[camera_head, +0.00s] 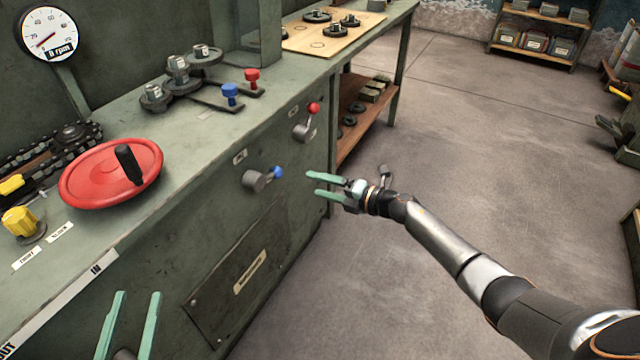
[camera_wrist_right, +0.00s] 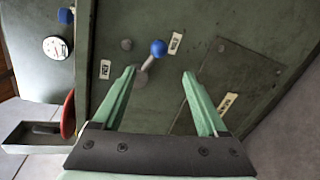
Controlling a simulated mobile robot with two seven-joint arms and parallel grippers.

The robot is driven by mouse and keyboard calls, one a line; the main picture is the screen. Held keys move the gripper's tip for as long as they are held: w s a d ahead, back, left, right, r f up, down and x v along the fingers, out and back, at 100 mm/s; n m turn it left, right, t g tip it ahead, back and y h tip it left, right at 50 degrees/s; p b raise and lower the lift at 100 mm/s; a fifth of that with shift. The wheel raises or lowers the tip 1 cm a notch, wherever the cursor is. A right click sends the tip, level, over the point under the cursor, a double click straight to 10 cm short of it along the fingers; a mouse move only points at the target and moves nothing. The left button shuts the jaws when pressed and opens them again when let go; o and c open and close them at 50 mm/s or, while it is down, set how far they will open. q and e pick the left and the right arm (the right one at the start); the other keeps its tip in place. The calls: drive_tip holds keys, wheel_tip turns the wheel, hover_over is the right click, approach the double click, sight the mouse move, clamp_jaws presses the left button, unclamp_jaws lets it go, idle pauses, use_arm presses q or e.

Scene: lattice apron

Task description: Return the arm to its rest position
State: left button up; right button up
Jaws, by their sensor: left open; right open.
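My right gripper (camera_head: 322,184) is open and empty, held in the air to the right of the green machine cabinet (camera_head: 225,195). Its arm reaches in from the lower right. In the right wrist view its two green fingers (camera_wrist_right: 160,88) stand apart with nothing between them, facing the cabinet front. A blue-knobbed lever (camera_head: 262,178) lies ahead of it on the cabinet front, apart from the fingers; its blue knob also shows in the right wrist view (camera_wrist_right: 158,48). My left gripper (camera_head: 132,325) is at the bottom left, fingers apart and empty, in front of the cabinet.
A red handwheel (camera_head: 95,178), a yellow knob (camera_head: 20,222) and blue and red levers (camera_head: 230,93) sit on the cabinet top. A red-knobbed lever (camera_head: 308,118) projects from its front. A wooden shelf (camera_head: 358,115) is behind. The floor (camera_head: 480,150) around the right arm is clear.

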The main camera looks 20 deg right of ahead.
drive_tip(key=s+a+m+t+y, duration=0.1)
drive_tip(key=s+a+m+t, duration=0.1)
drive_tip(key=s+a+m, duration=0.35)
drive_tip(key=s+a+r+m+t+h+p, duration=0.1)
drive_tip(key=s+a+r+m+h, duration=0.1)
drive_tip(key=s+r+m, duration=0.6)
drive_tip(key=s+a+r+m+t+h+p, duration=0.1)
drive_tip(key=s+a+r+m+t+h, duration=0.2)
drive_tip(key=s+m, duration=0.7)
use_arm(q)
drive_tip(key=s+a+f+n+g+y+p, duration=0.2)
drive_tip(key=s+g+p, duration=0.6)
drive_tip(key=p, duration=1.2)
wheel_tip(320, 180, down, 2)
drive_tip(key=shift+s+a+f+n+g+y+p, duration=0.2)
drive_tip(key=shift+s+n+g+y+p, duration=0.2)
drive_tip(key=shift+s+n+y, duration=0.25)
use_arm(e)
drive_tip(key=s+d+f+m+g+h, duration=0.1)
drive_tip(key=s+f+g, duration=0.1)
drive_tip(key=s+g, duration=0.2)
drive_tip(key=s+d+f+m+g+h, duration=0.1)
drive_tip(key=s+f+g+h, duration=0.1)
drive_tip(key=s+g, duration=0.3)
drive_tip(key=shift+s+d+g, duration=0.3)
drive_tip(key=shift+s+d, duration=0.1)
drive_tip(key=shift+s, duration=0.4)
